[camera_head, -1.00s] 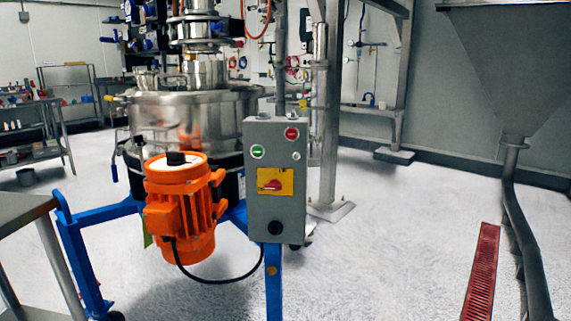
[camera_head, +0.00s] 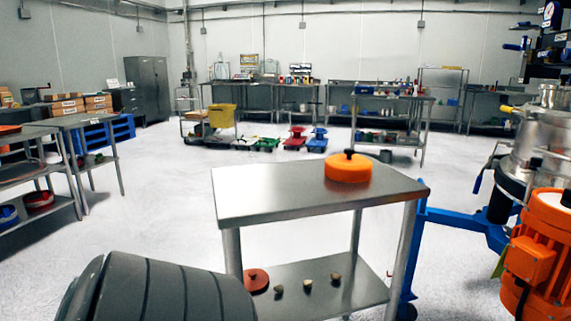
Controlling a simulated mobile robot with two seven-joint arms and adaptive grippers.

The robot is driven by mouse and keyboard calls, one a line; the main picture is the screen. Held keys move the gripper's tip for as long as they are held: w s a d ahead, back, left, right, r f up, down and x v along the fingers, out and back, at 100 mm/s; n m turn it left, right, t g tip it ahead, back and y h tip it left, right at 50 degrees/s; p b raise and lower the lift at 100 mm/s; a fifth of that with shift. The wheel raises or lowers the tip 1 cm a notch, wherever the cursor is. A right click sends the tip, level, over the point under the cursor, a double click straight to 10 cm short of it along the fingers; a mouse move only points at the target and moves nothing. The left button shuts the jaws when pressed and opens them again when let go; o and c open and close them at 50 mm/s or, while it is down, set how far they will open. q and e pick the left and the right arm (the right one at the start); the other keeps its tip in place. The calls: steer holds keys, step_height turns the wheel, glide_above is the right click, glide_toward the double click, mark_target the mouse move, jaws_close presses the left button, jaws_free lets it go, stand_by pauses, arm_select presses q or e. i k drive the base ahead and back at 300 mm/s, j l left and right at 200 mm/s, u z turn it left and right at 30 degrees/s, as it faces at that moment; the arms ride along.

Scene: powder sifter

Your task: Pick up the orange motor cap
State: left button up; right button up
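The orange motor cap (camera_head: 348,170) is a round, flat-topped lid with a black knob in its middle. It rests on the top of a steel table (camera_head: 270,195), towards the table's far right side. Nothing is touching it from above. The orange motor (camera_head: 531,253) stands to the right of the table, cut off by the picture's right edge. Neither of my grippers is in view.
The table's lower shelf holds a reddish round lid (camera_head: 256,281) and several small brownish pieces. A large dark ribbed object (camera_head: 160,292) fills the bottom left; I cannot tell what it is. A blue frame (camera_head: 455,222) stands close to the table's right. Floor left of the table is clear.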

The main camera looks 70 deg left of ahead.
mark_target(347, 167)
steer(key=u, duration=1.7)
